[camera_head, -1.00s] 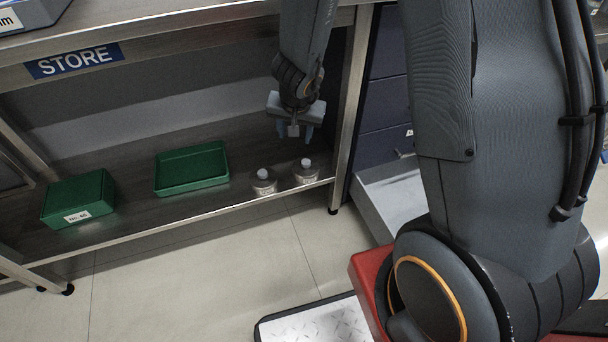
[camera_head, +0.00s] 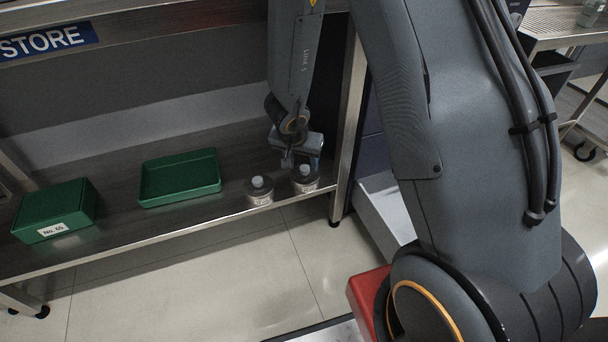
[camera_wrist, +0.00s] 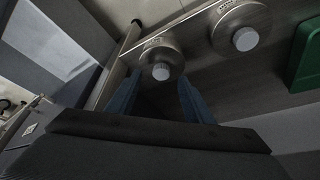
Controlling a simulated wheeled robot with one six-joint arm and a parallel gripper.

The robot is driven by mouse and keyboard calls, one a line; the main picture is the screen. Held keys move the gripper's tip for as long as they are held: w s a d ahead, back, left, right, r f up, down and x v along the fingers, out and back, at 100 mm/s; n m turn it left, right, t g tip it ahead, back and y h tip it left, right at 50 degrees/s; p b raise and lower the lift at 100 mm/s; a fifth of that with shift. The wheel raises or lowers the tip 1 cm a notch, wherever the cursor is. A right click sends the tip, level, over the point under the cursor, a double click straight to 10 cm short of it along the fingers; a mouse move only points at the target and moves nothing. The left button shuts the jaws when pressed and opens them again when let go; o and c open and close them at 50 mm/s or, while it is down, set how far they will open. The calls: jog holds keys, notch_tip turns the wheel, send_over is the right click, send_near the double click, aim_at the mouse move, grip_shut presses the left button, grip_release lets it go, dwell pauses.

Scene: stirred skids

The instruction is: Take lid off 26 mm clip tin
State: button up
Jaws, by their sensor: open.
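Two round metallic tins with pale knobs on their lids stand side by side near the front edge of the lower shelf: the left tin (camera_head: 259,192) and the right tin (camera_head: 305,180). Their labels are too small to read, so I cannot tell which is the 26 mm clip tin. My gripper (camera_head: 300,163) is low, just behind and over the right tin. In the wrist view my gripper (camera_wrist: 160,86) is open and empty, its blue fingers pointing at that same tin (camera_wrist: 160,52), with the knob ahead between them. The other tin (camera_wrist: 242,30) stands to the right there.
On the shelf (camera_head: 120,223), left of the tins, are an open green tray (camera_head: 180,196) and a green box (camera_head: 55,212) labelled No. 65. A shelf leg (camera_head: 349,115) stands close to the right of the tins. The STORE shelf edge passes above.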

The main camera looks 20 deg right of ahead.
aim_at(304, 168)
jog(key=shift+w+b+x, duration=0.1)
jog(key=shift+b+x, duration=0.85)
jog(key=shift+x, duration=0.2)
jog(key=shift+w+b+x, duration=0.15)
jog(key=shift+b+x, duration=0.75)
jog(key=shift+x, duration=0.3)
jog(key=shift+r, duration=0.1)
jog(key=c, duration=1.1)
jog(key=shift+r, duration=0.1)
